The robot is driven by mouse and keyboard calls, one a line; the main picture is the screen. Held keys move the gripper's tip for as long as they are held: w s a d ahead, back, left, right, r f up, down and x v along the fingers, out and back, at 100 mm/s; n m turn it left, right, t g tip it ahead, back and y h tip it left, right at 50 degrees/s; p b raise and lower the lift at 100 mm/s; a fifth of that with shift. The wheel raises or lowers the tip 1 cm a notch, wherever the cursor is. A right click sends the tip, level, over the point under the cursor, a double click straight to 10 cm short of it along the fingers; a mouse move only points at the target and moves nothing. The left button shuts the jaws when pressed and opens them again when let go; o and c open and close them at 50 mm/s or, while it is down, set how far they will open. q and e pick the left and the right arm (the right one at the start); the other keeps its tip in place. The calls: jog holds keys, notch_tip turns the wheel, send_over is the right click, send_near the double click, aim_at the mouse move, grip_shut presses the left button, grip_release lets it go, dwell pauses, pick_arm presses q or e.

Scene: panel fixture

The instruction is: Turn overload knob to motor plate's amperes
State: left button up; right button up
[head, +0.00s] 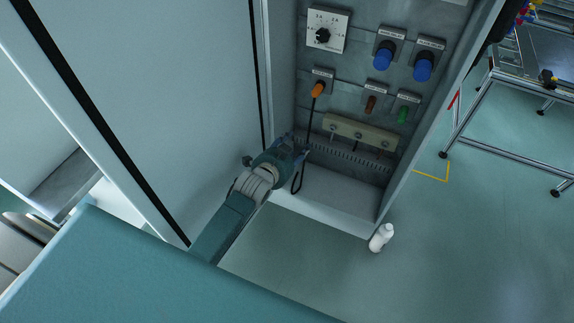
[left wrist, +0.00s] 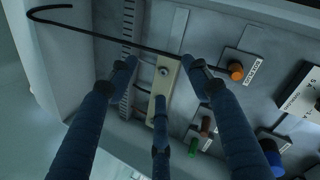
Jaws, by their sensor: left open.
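The overload knob appears to be the black knob (head: 323,36) on a white square scale plate (head: 337,24), high on the cabinet's back panel. The plate's edge shows at the right of the left wrist view (left wrist: 301,92); its numbers are too small to read surely. My left gripper (head: 295,147) is open and empty, low at the cabinet's left side, well below the knob. In the left wrist view its blue fingers (left wrist: 160,85) spread before a beige bar (left wrist: 166,88). No motor plate can be made out. My right gripper is out of view.
An orange knob (head: 317,90), two blue knobs (head: 384,60), a brown knob (head: 371,104) and a green knob (head: 403,114) sit on the panel. A thin black hooked rod or cable (head: 308,125) hangs near my gripper.

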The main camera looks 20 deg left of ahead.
pick_arm(q)
notch_tip(320, 180, down, 6)
jog(key=s+g, duration=0.1)
jog(key=s, duration=0.2)
jog(key=shift+a+n, duration=0.3)
